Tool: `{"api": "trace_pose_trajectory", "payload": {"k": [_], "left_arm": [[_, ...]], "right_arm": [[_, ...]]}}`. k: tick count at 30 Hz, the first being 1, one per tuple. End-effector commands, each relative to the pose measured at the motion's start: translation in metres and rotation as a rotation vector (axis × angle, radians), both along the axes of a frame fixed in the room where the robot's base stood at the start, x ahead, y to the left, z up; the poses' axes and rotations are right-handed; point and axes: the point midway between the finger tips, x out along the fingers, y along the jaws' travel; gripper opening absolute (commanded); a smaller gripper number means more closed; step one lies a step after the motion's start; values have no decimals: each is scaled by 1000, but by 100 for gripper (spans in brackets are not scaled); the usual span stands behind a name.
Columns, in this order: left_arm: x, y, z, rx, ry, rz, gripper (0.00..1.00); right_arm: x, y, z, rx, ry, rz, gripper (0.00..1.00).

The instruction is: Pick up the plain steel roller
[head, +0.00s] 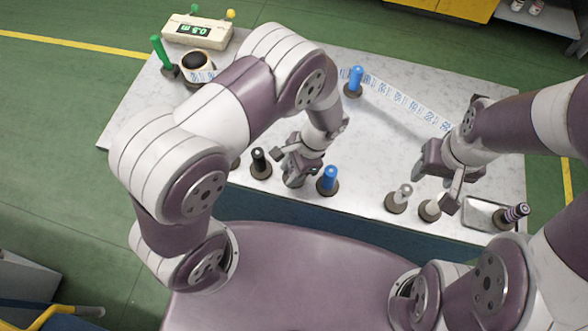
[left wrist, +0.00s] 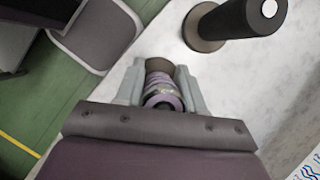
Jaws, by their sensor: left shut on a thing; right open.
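My left gripper (head: 292,178) is at the table's front edge between a black roller (head: 259,160) and a blue roller (head: 328,178). In the left wrist view its fingers (left wrist: 160,88) are shut on a shiny roller (left wrist: 162,96), seen end-on above a brown base (left wrist: 158,65). It shows purple and grey bands; I cannot tell whether these are reflections on plain steel. The head view mostly hides it behind the fingers. A silvery roller (head: 403,192) stands on a round base further right. My right gripper (head: 450,200) is open and empty above the table's right part.
A short pale-topped stand (head: 430,210) is near my right gripper. A metal tray (head: 478,211) and a dark-banded roller (head: 516,212) are at the right. Another blue roller (head: 354,78) has printed web (head: 402,98) beside it. A counter box (head: 197,31) and green roller (head: 160,52) are at the back left.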

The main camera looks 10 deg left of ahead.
Motion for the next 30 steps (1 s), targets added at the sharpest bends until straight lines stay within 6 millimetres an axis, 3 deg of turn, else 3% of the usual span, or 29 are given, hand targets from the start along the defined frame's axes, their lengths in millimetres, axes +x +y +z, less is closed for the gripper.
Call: {"api": "trace_pose_trajectory", "payload": {"k": [30], "left_arm": [[1,0,8,0,-2,0,0]], "right_arm": [[0,0,0,0,0,0,57]]}}
